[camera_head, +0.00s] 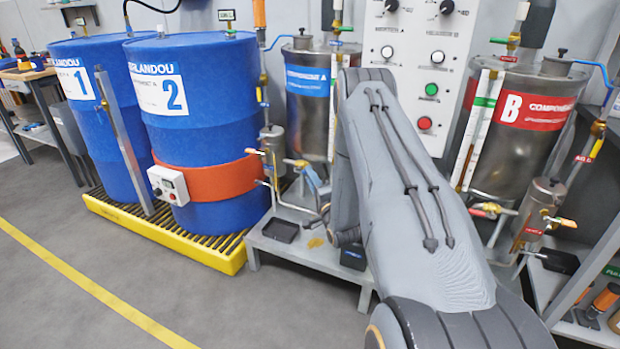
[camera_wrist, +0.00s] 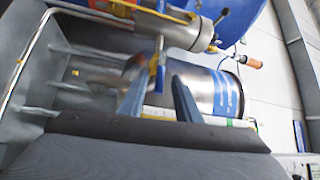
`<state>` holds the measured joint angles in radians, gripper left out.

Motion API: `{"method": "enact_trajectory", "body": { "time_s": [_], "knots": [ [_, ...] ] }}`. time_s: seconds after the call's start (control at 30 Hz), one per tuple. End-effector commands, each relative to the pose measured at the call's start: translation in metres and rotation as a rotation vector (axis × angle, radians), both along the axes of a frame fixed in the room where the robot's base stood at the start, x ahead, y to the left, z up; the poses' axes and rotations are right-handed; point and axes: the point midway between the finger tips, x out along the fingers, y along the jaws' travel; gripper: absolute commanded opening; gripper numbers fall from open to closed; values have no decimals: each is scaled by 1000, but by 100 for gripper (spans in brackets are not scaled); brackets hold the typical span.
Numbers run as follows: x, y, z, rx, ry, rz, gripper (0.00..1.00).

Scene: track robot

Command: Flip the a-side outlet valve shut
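The A tank (camera_head: 308,85), steel with a blue label, stands left of the control panel in the head view. It also shows tipped sideways in the wrist view (camera_wrist: 208,92). Below it in the head view is the outlet piping with a yellow valve part (camera_head: 298,162). In the wrist view, a small blue and yellow valve lever (camera_wrist: 159,66) hangs from the piping, close to and between my fingertips. My gripper (camera_wrist: 162,79) has two blue fingers spread apart; I cannot tell if either touches the lever. In the head view my arm hides part of this area.
A steel sample cylinder (camera_head: 273,143) and a red-handled valve (camera_head: 255,152) are left of the A outlet. The B tank (camera_head: 513,128) stands right of the panel. Blue drums (camera_head: 195,120) stand on a yellow pallet (camera_head: 165,237). The floor at front left is clear.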

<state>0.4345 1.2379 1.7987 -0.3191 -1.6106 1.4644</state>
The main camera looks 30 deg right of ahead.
Motion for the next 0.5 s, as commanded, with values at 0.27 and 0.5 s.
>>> {"method": "enact_trajectory", "body": {
  "time_s": [0.27, 0.5],
  "knots": [
    [12, -1, 2, 0, 0, 0, 30],
    [12, -1, 2, 0, 1, 0, 17]
  ]
}}
